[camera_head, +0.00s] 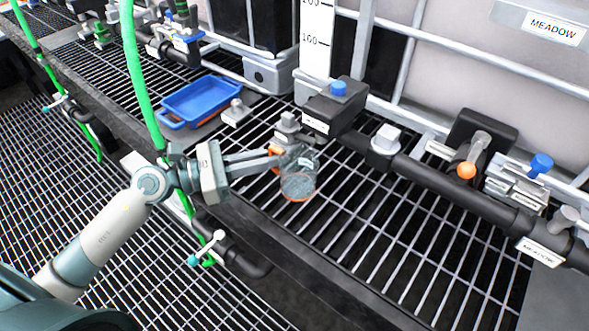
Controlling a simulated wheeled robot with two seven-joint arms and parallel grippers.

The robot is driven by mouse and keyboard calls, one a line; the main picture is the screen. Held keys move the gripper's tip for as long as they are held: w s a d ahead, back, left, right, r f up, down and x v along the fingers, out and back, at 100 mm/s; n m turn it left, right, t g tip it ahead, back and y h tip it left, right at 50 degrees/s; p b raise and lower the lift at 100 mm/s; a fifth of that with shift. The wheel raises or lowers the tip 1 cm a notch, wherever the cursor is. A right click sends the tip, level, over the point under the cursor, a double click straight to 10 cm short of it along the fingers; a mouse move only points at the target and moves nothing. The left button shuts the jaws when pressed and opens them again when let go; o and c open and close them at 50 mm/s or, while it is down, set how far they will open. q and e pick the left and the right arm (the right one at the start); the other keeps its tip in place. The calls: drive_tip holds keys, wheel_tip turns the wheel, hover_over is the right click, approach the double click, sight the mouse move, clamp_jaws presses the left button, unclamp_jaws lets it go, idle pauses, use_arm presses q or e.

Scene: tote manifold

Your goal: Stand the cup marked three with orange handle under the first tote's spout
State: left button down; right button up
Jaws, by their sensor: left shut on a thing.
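A clear cup (298,187) with an orange rim line and an orange handle (275,156) is at the middle of the head view. My left gripper (277,160) reaches it from the left and is shut on the handle side. The cup looks about upright, over the grating; I cannot tell if it touches the bars. No number on it is readable. Right behind the cup is a grey valve fitting (288,124), below a black block with a blue knob (338,88). The spout opening is hidden, so I cannot tell whether the cup is under it. My right gripper is not in view.
A dark pipe (440,184) with valves runs along the right. A caged tote labelled MEADOW (553,28) stands behind it. A blue tray (204,100) lies behind my arm. A green hose (140,75) hangs by my wrist. Grating (370,240) right of the cup is clear.

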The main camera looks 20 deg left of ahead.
sight(293, 168)
use_arm(q)
drive_tip(key=w+d+f, duration=0.1)
drive_tip(key=w, duration=0.1)
drive_tip(key=w+d+f, duration=0.2)
drive_tip(key=shift+d, duration=0.15)
drive_tip(key=shift+s, duration=0.1)
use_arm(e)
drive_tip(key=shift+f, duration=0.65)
use_arm(q)
drive_tip(key=shift+f, duration=0.1)
drive_tip(key=shift+f, duration=0.35)
wheel_tip(293, 168, down, 2)
drive_tip(key=shift+f, duration=0.55)
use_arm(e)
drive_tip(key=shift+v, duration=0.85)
